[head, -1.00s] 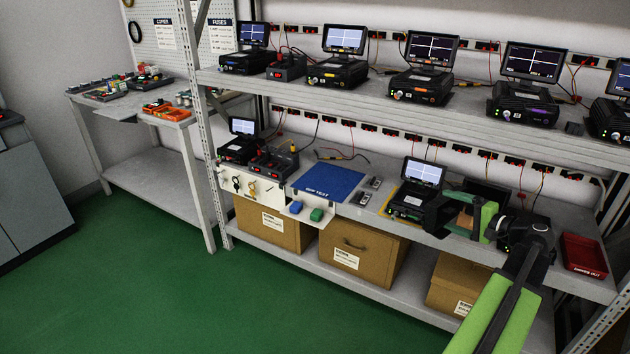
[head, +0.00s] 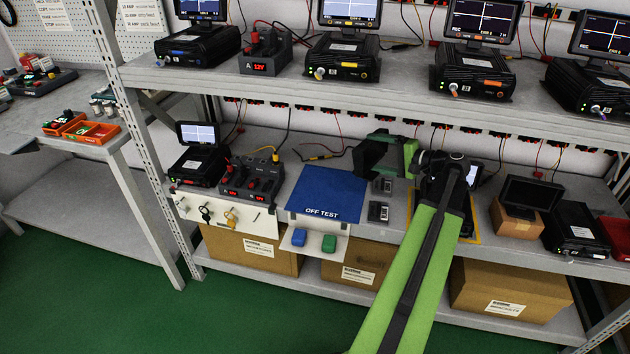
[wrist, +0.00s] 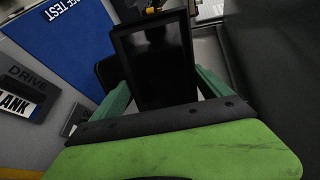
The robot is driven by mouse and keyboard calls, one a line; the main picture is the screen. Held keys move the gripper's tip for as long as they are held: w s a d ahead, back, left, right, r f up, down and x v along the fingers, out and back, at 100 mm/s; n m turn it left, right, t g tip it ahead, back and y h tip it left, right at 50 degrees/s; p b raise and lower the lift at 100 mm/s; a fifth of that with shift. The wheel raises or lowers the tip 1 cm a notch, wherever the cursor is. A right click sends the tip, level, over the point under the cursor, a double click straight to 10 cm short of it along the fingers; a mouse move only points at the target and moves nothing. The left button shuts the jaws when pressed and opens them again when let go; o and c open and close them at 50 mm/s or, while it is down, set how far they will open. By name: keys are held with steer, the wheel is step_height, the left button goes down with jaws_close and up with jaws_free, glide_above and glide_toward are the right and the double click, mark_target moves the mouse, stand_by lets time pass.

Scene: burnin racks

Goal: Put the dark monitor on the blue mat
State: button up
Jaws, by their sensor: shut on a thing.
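My gripper (head: 392,152) is shut on a dark monitor (head: 372,158) and holds it above the shelf, close to the right back corner of the blue mat. In the wrist view the dark monitor (wrist: 154,62) stands between my green fingers, its blank black screen showing. The blue mat (head: 327,188), marked OFF TEST, lies flat and bare on the middle shelf, to the left of my gripper. Its edge also shows at the upper left of the wrist view (wrist: 62,45). My arm hides part of the shelf right of the mat.
Two small drive blanks (head: 378,211) lie just right of the mat. A powered unit (head: 200,165) and a red-knobbed supply (head: 250,178) stand left of it. Another dark screen (head: 533,193) rests on a cardboard box (head: 515,225) at the right. The upper shelf (head: 400,82) hangs above.

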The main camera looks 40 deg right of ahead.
steer(key=shift+w+a, duration=0.2)
steer(key=shift+w, duration=0.35)
steer(key=w+a+f+b, duration=0.6)
steer(key=w+f+b, duration=0.1)
steer(key=w, duration=0.2)
steer(key=b, duration=0.4)
glide_above(335, 193)
step_height(335, 193, down, 4)
steer(key=shift+f, duration=0.1)
steer(key=shift+r, duration=0.2)
steer(key=shift+f, duration=0.1)
steer(key=o, duration=1.8)
